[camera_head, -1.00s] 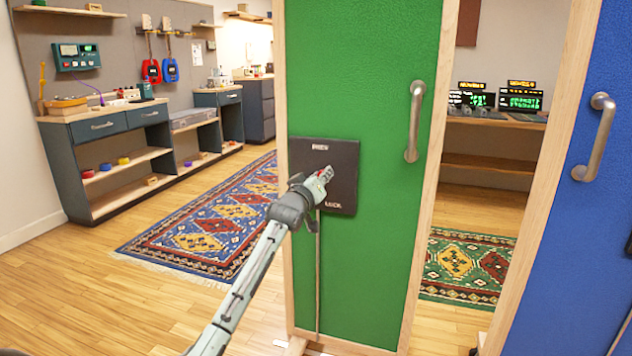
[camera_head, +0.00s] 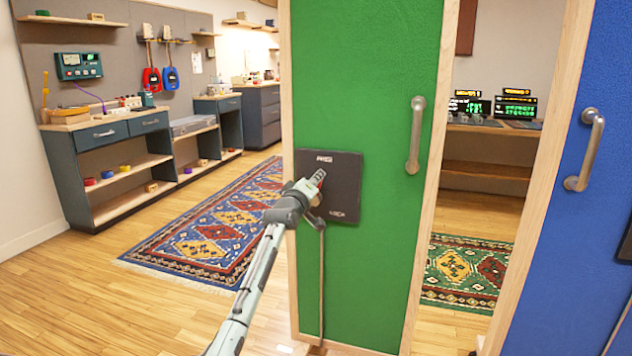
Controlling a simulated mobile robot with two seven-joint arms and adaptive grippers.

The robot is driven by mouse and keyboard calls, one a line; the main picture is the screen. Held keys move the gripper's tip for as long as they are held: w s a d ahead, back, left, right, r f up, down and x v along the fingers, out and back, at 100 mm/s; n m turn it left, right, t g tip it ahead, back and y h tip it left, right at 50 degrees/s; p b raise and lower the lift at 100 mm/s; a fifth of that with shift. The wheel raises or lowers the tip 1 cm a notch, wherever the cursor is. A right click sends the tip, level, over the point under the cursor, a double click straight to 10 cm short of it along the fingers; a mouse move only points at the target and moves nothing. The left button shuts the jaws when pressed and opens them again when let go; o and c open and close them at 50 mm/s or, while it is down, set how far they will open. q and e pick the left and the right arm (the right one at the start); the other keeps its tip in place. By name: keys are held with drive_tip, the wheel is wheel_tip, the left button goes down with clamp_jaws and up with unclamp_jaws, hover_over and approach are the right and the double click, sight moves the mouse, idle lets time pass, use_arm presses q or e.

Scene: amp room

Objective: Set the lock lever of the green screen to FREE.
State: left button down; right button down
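The green screen (camera_head: 375,90) stands upright in a pale wood frame. A black lock plate (camera_head: 346,185) is on its left side, with a label at the top that seems to read FREE and one at the bottom that seems to read LOCK. My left gripper (camera_head: 316,180) is in front of the plate's upper left part, just below the top label. My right gripper is not in view.
A metal handle (camera_head: 415,135) sits right of the plate. A blue screen (camera_head: 560,230) stands at the right, with a gap between. A patterned rug (camera_head: 215,230) and dark workbenches (camera_head: 125,130) are behind at left. Open wooden floor lies at lower left.

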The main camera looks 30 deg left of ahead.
use_arm(q)
drive_tip(key=c, duration=1.3)
unclamp_jaws()
drive_tip(key=v, duration=1.2)
